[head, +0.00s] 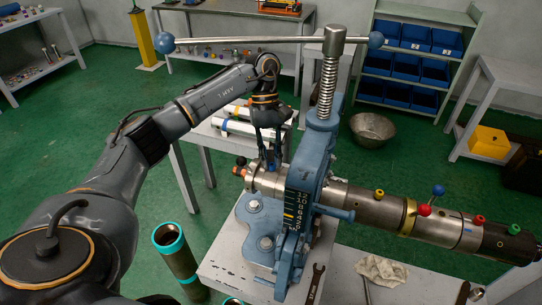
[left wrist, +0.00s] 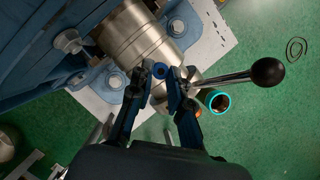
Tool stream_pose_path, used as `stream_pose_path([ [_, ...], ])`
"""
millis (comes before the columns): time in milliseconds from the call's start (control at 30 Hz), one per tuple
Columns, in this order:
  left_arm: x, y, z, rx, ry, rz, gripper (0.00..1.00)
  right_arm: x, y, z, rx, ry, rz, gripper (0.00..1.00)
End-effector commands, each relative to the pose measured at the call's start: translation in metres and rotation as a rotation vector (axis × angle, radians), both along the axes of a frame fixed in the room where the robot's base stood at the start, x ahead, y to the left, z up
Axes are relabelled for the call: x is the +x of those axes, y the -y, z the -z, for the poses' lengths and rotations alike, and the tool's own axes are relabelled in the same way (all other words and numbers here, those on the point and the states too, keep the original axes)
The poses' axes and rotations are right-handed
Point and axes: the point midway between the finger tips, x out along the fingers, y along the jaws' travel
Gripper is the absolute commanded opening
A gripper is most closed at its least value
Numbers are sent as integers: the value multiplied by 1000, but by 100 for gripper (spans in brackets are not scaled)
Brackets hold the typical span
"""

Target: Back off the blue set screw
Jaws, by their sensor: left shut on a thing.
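A steel pipe fitting (head: 262,182) lies through the blue pipe vise (head: 312,165) and sticks out on its left side. It also shows in the left wrist view (left wrist: 140,38). My left gripper (head: 272,165) points down at this end of the fitting. In the left wrist view its two fingers (left wrist: 161,80) close around the round blue head of the set screw (left wrist: 160,70). In the head view the fingers largely hide this screw. My right gripper is in neither view.
The vise's long handle (head: 270,40) crosses above my left arm. Right of the vise, the pipe carries yellow, red, blue-ball (head: 437,190) and green knobs. A black-ball lever (left wrist: 268,72) stands close beside my left fingers. A teal-rimmed tube (head: 168,236) stands on the floor.

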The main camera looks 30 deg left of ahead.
Motion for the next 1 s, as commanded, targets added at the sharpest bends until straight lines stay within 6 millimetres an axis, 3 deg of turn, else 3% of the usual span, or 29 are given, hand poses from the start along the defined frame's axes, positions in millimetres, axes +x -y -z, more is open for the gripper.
stream_pose_path([
  [567,-2,-1,2,-2,-2,-109,0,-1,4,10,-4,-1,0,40],
  [1000,-5,-2,4,-1,0,-473,0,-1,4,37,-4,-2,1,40],
])
